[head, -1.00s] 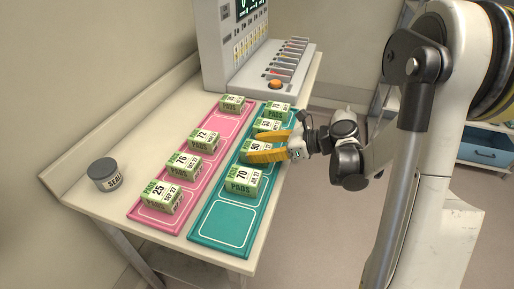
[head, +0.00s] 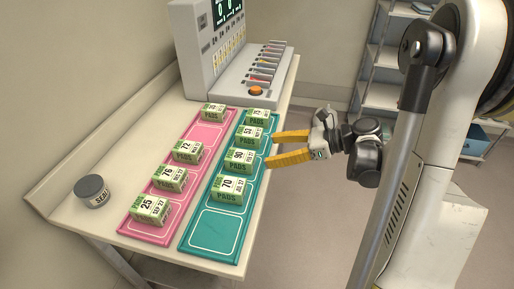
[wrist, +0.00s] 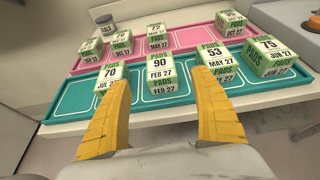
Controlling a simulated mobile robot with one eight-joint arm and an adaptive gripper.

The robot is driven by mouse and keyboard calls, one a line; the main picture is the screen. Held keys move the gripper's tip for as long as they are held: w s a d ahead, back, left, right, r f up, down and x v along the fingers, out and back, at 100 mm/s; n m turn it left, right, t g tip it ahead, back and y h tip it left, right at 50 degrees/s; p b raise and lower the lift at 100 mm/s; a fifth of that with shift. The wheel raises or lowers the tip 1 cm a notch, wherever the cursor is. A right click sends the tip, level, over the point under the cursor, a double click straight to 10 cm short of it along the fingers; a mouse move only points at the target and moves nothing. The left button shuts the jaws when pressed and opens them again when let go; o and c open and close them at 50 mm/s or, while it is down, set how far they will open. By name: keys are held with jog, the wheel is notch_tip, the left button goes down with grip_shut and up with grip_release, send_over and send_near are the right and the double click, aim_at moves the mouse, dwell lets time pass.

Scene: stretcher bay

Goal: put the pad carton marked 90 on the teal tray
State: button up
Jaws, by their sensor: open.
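The pad carton marked 90 (head: 240,160) stands upright on the teal tray (head: 213,235), between the cartons marked 53 (head: 249,136) and 70 (head: 229,189). In the wrist view the 90 carton (wrist: 160,78) shows beyond the fingers, in the gap between them. My gripper (head: 271,149) is open and empty, just right of the teal tray in the head view. Its yellow fingers point toward the tray and appear clear of the 90 carton. The carton marked 75 (head: 258,117) stands at the tray's far end.
The pink tray (head: 146,233) lies alongside on the left, with cartons marked 25 (head: 150,208), 76 (head: 170,179), 72 (head: 187,152) and a far one (head: 213,112). The teal tray's near slot is bare. A grey-lidded jar (head: 92,191) stands left; a monitor unit (head: 210,60) stands behind.

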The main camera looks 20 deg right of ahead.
jog(key=s+a+r+n+h, duration=0.2)
jog(key=s+a+n+h, duration=0.2)
jog(key=s+n, duration=0.3)
jog(key=s+a+r+n+h, duration=0.3)
jog(key=s+n+h, duration=0.4)
jog(key=n, duration=1.1)
jog(key=shift+a+g, duration=0.4)
jog(key=shift+a, duration=0.15)
